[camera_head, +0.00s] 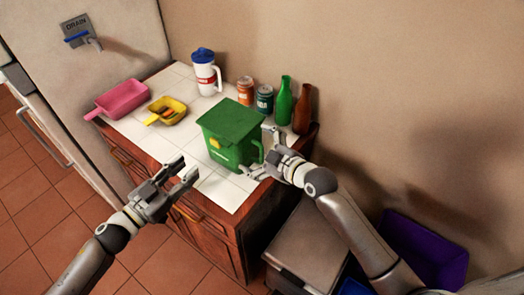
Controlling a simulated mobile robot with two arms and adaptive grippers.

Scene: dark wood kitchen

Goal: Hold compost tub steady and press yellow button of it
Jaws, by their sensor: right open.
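The green compost tub (231,135) stands upright on the tiled counter, with its lid closed. Its small yellow button (214,143) shows on the front face, below the lid. My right gripper (257,151) is open at the tub's right side, with its fingers close around the handle region; I cannot tell whether they touch. My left gripper (187,171) is open and empty, in front of the tub and to its lower left, apart from it.
A purple crate (425,250) is on the floor at right. White tiles left of the tub are clear.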

